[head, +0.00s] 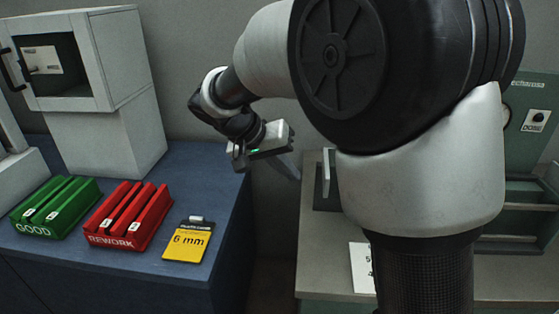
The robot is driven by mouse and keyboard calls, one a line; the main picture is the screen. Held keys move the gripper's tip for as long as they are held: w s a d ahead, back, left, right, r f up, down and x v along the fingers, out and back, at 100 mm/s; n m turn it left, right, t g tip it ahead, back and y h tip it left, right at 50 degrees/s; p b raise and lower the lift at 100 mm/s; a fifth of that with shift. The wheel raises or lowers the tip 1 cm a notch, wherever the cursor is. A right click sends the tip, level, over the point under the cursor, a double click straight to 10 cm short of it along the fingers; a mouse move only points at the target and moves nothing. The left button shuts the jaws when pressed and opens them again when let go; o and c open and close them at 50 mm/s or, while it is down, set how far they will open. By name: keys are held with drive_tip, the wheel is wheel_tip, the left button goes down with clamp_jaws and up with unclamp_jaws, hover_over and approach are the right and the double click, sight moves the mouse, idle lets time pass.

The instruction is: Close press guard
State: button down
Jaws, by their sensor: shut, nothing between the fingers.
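My gripper (239,158) hangs in the air above the gap between the blue bench and the grey bench, small in the picture, with its fingers shut and empty. No part is plainly marked as the press guard. A grey-green machine (533,118) with a knob labelled DOSE stands at the right, largely hidden behind my arm. A pale upright bar (326,173) stands on the grey bench, left of my arm and apart from my gripper. I cannot tell whether it belongs to a guard.
The blue bench (120,268) holds a green GOOD rack (55,207), a red REWORK rack (128,217) and a yellow 6 mm card (188,241). A white cabinet (128,60) with an open front stands behind them. The grey bench (322,265) carries a white card (362,268).

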drive_tip(key=d+f, duration=0.2)
drive_tip(key=d, duration=0.3)
drive_tip(key=shift+d+f, duration=0.4)
drive_tip(key=shift+w, duration=0.1)
drive_tip(key=s+d+b, duration=0.1)
drive_tip(key=s+d, duration=0.2)
drive_tip(key=d, duration=1.4)
drive_tip(key=s+d+b, duration=0.2)
drive_tip(key=s+d, duration=0.2)
drive_tip(key=d, duration=1.3)
drive_tip(key=shift+d+r, duration=0.1)
drive_tip(key=shift+w, duration=0.1)
